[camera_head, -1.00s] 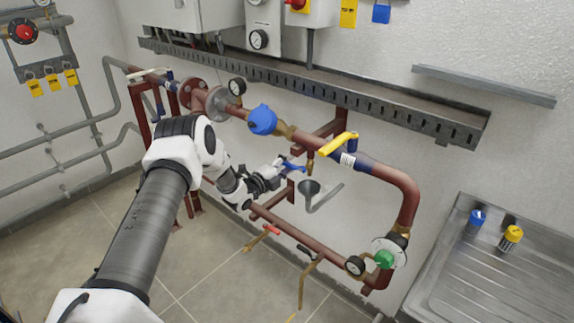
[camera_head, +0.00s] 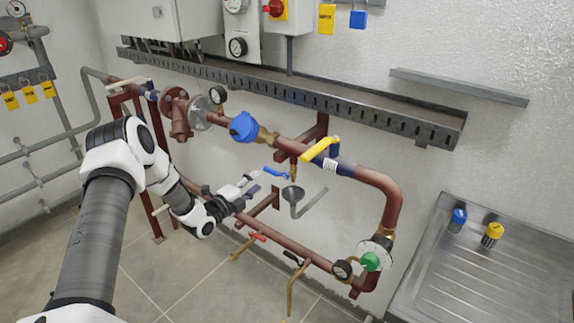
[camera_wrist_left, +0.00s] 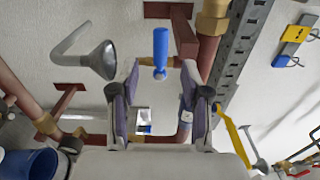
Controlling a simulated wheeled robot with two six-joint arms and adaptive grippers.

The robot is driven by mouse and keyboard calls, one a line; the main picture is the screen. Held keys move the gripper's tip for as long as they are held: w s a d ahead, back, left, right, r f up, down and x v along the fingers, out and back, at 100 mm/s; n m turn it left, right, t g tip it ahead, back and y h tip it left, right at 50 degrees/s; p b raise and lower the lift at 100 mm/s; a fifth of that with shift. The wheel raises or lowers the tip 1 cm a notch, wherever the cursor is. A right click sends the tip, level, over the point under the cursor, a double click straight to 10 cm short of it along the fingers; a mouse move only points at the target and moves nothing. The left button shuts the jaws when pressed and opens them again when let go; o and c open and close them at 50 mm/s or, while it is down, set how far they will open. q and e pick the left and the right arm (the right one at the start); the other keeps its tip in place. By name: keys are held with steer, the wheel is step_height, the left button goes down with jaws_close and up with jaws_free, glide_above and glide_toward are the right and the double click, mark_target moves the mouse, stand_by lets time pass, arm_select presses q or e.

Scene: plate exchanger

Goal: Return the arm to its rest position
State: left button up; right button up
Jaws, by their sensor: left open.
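My left gripper (camera_head: 253,184) is open and empty, with its fingers pointing toward a small drain valve with a blue lever (camera_head: 276,172). In the head view a small gap shows between the fingertips and the lever. In the left wrist view the two fingers (camera_wrist_left: 159,88) stand apart, and the blue lever (camera_wrist_left: 160,48) appears beyond them, between their tips. My left arm (camera_head: 97,225) reaches in from the lower left and is bent at the elbow. My right gripper is not in view.
A grey funnel (camera_head: 292,193) hangs just right of the gripper. Red pipework (camera_head: 382,182) carries a yellow lever (camera_head: 320,148) and a blue-capped fitting (camera_head: 243,127). A metal sink (camera_head: 470,285) stands at the right. Open tiled floor (camera_head: 190,280) lies below the gripper.

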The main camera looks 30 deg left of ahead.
arm_select(q)
steer(key=s+d+f+g+h, duration=0.1)
steer(key=s+d+f+g, duration=0.2)
steer(key=d+f, duration=0.55)
steer(key=s+d+f+g+h, duration=0.2)
steer(key=s+d+f+g, duration=0.15)
steer(key=d, duration=0.95)
steer(key=s+d+f+n+g+y, duration=0.1)
steer(key=s+d+f+n+g, duration=0.4)
steer(key=s+f, duration=0.5)
steer(key=s+a+n+g+y, duration=0.1)
steer(key=s+n+g+y, duration=0.2)
steer(key=s+n, duration=1.1)
steer(key=s+g, duration=0.3)
steer(key=s, duration=0.5)
steer(key=shift+s+r+n+y, duration=0.25)
steer(key=shift+r+n+y, duration=0.05)
steer(key=shift+r, duration=0.05)
